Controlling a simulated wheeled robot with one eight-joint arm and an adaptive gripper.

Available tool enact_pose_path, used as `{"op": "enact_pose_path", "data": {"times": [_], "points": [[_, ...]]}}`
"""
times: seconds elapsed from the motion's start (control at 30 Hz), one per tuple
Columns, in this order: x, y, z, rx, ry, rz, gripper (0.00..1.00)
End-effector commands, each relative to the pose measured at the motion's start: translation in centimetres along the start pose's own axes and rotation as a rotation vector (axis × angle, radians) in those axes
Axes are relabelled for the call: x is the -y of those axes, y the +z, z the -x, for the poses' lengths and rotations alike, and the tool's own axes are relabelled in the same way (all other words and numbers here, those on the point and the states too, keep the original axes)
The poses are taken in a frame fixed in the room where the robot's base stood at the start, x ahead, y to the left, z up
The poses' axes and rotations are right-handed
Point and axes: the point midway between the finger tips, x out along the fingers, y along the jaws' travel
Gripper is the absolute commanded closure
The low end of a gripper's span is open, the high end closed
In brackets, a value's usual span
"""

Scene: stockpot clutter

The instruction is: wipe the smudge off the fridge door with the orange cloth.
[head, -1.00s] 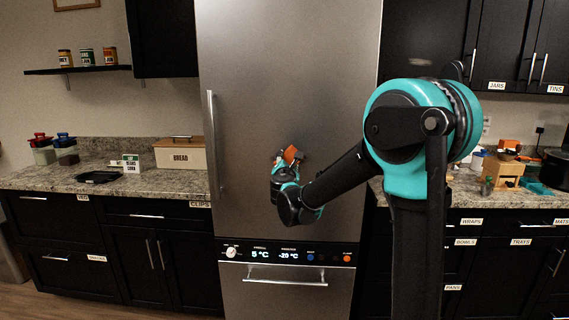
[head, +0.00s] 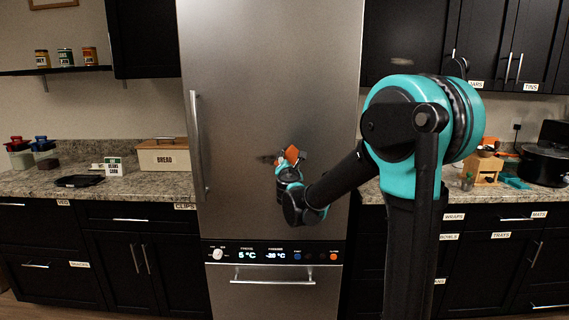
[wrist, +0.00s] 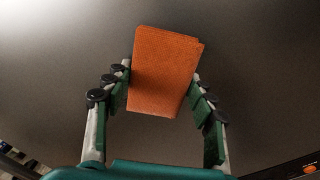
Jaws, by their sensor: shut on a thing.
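The steel fridge door (head: 270,80) fills the middle of the head view. My gripper (head: 289,166) is in front of it, shut on the orange cloth (head: 292,154). In the wrist view, the cloth (wrist: 166,70) is a folded block between the two fingers of my gripper (wrist: 161,76), with the grey door behind it. I cannot tell whether the cloth touches the door. A dark smudge (head: 265,158) shows on the door just left of the cloth; part of it may be hidden behind the cloth and gripper.
The fridge handle (head: 199,145) runs down the door's left side. A control panel (head: 270,254) is below the gripper. A bread box (head: 164,156) stands on the left counter, and a black pot (head: 543,165) on the right one. The door above the gripper is clear.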

Motion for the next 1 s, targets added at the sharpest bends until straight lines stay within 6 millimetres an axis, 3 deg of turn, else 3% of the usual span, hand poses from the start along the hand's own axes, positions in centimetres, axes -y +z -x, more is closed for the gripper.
{"op": "enact_pose_path", "data": {"times": [0.57, 1.0], "points": [[2.5, 2.5, 0.1, 0.005, -0.005, 0.0, 0.68], [1.2, 1.2, 0.1, 0.001, -0.001, 0.0, 0.68]]}}
